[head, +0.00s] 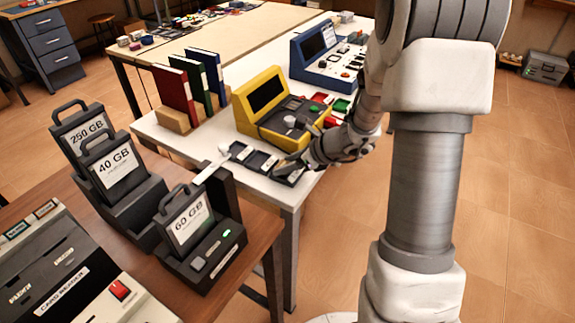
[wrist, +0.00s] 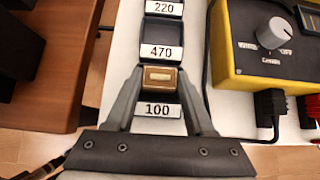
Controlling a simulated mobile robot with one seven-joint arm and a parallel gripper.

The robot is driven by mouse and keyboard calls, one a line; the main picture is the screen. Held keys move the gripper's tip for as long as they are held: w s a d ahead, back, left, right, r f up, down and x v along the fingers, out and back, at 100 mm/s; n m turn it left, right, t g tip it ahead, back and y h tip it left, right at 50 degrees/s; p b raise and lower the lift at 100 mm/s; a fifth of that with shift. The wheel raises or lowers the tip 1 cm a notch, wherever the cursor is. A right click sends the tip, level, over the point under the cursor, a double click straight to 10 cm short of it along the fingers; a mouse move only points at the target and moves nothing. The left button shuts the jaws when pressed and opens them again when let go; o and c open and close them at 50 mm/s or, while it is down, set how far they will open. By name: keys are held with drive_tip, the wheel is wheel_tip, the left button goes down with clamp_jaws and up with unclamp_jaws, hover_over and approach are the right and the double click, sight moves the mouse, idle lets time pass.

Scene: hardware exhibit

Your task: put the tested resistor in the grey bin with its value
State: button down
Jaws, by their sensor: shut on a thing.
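My gripper (wrist: 161,77) is shut on a small tan and brown block with a pale bar on it, the resistor (wrist: 160,76). The resistor is over or in the nearest dark grey bin, whose white label (wrist: 159,110) reads 100; I cannot tell its height. Behind it in the wrist view are the 470 bin (wrist: 167,34), which looks empty, and the 220 bin, of which the label (wrist: 163,9) shows.
A yellow tester (head: 262,95) with a knob and leads stands right beside the bins on the white table (head: 182,138). A blue instrument (head: 310,50) stands behind it, binders (head: 197,85) to the left. A wooden table (head: 255,235) with labelled drives is at near left.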

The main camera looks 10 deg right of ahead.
drive_tip(key=shift+c, duration=1.3)
unclamp_jaws()
drive_tip(key=shift+s+f, duration=0.3)
drive_tip(key=shift+f, duration=0.4)
drive_tip(key=shift+w+a+r+p, duration=0.1)
drive_tip(key=shift+r+p, duration=0.6)
drive_tip(key=shift+p, duration=0.1)
drive_tip(key=w+r+p+v, duration=0.1)
drive_tip(key=p+v, duration=0.2)
drive_tip(key=v, duration=0.9)
drive_tip(key=s+a+r+n+g+h, duration=0.1)
drive_tip(key=s+a+r+n+g, duration=0.2)
drive_tip(key=s+a+r+n, duration=0.75)
drive_tip(key=s+d+r+n+t+h, duration=0.1)
drive_tip(key=s+d+r+n+h, duration=0.15)
drive_tip(key=s+n, duration=0.4)
drive_tip(key=s+d+r+n+t+h, duration=0.1)
drive_tip(key=s+d+r+n+h, duration=0.2)
drive_tip(key=n, duration=0.7)
wheel_tip(320, 180, up, 7)
drive_tip(key=p, duration=0.9)
drive_tip(key=shift+a+r, duration=0.25)
drive_tip(key=shift+a, duration=0.25)
